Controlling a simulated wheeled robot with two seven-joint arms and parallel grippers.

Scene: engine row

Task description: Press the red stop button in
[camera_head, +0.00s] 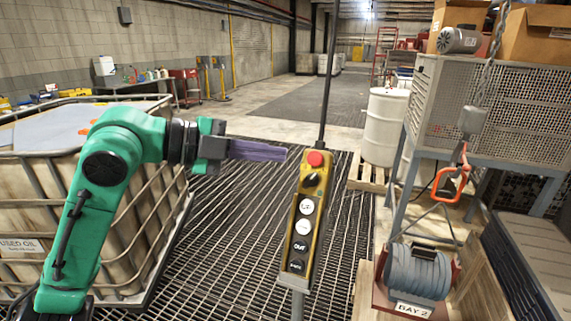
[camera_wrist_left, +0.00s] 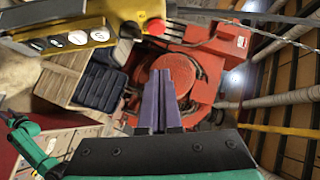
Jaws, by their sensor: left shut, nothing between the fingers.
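The red stop button (camera_head: 315,158) sits at the top of a yellow control pendant (camera_head: 303,222) with several black and white buttons below it. The pendant stands upright on a grey post. My left gripper (camera_head: 284,154) is shut and empty, its purple fingers pointing right, with the tips just left of the red button in the head view. A gap between tips and button shows. In the left wrist view the red button (camera_wrist_left: 156,27) is at the top, above the shut fingertips (camera_wrist_left: 163,72) and a little left. My right gripper is in neither view.
A caged used-oil tank (camera_head: 110,200) stands at the left. A white barrel (camera_head: 384,125) stands behind. Grated floor around the pendant is clear.

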